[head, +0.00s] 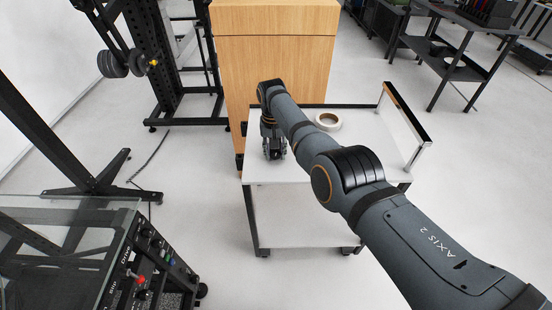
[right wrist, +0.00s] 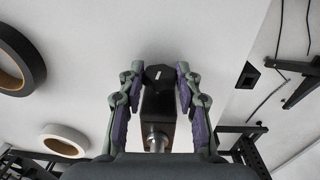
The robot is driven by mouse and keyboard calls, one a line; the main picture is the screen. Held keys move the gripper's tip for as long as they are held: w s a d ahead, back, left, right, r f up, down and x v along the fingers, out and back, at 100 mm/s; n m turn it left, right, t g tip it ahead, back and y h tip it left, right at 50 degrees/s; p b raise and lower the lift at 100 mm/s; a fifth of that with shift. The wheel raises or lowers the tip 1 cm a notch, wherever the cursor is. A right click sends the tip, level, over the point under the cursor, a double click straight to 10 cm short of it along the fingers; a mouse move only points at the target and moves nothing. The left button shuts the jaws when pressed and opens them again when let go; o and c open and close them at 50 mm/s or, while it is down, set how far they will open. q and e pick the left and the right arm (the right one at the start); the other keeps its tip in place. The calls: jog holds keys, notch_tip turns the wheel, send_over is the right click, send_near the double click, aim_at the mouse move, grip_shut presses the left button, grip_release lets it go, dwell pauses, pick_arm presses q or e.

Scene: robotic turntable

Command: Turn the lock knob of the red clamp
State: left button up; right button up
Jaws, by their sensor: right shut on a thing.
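My right gripper (head: 274,153) points down over the white cart's top near its left front edge. In the right wrist view my gripper (right wrist: 155,92) has its two purple-padded fingers on either side of a dark block (right wrist: 158,103) with a round metal end, and is shut on it. At the lower left of the head view, a small red part (head: 141,279) sits on a black panel among other coloured parts. It is too small to tell whether it is the red clamp. I cannot make out a lock knob. My left gripper is not in view.
The white cart (head: 310,168) has a raised rail on its right. A white tape roll (head: 328,121) lies on it; a dark roll (right wrist: 18,62) shows in the right wrist view. A black machine (head: 150,262) stands at lower left. Open floor lies between machine and cart.

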aim_at(274, 152)
jog(key=o, duration=1.2)
jog(key=shift+c, duration=0.2)
jog(key=shift+r, duration=0.1)
notch_tip(274, 152, up, 12)
jog(key=shift+a, duration=0.2)
jog(key=shift+d, duration=0.1)
